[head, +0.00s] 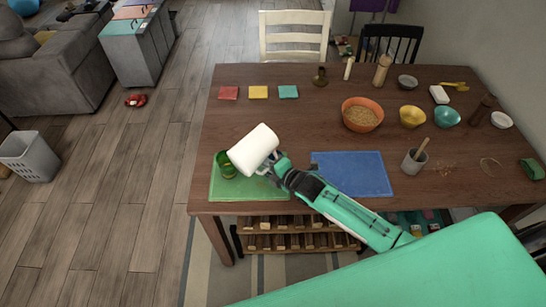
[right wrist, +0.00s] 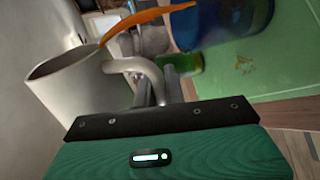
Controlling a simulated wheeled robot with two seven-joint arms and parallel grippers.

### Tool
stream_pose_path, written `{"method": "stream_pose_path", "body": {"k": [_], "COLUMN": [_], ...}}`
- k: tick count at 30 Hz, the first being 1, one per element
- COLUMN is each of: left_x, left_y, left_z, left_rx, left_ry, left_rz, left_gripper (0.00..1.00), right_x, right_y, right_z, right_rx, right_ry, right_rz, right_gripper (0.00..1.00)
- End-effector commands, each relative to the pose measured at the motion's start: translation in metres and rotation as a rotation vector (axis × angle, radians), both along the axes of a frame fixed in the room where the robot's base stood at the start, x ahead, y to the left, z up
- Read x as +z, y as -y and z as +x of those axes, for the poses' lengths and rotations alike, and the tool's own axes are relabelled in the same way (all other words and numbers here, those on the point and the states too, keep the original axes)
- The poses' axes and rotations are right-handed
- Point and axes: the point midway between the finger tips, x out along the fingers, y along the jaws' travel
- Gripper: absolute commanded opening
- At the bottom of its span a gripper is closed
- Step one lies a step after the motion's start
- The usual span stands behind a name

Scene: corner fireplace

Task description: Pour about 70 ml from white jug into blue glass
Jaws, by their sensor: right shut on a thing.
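The white jug (head: 253,149) is tilted above the green mat (head: 262,190), with its mouth toward the lower left in the head view. My right gripper (head: 272,168) is shut on its handle (right wrist: 138,72). In the right wrist view, an orange stream (right wrist: 140,20) runs from the jug's rim toward the blue glass (right wrist: 228,22). Whether all of it lands inside, and the level in the glass, cannot be seen. The blue glass is not visible in the head view, where the jug may cover it. A green glass (head: 226,167) stands beside the jug on the mat. My left gripper is not in view.
A blue mat (head: 352,174) lies right of the green one. A utensil cup (head: 414,162), an orange bowl (head: 362,115) and several smaller bowls stand at the right. Three coloured squares (head: 258,92) lie at the back left. The table's left edge is close to the green mat.

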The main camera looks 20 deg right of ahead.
Motion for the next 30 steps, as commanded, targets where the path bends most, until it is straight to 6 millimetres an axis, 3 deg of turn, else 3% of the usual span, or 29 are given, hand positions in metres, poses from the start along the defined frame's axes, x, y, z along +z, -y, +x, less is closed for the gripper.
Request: {"method": "stream_pose_path", "body": {"k": [30], "left_x": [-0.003], "left_y": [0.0], "left_z": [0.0], "left_rx": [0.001], "left_ry": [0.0], "left_rz": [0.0], "left_gripper": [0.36], "right_x": [-0.004], "right_y": [-0.016], "right_z": [-0.008], "right_rx": [0.002], "right_ry": [-0.004], "right_rz": [0.038], "right_gripper": [0.0]}}
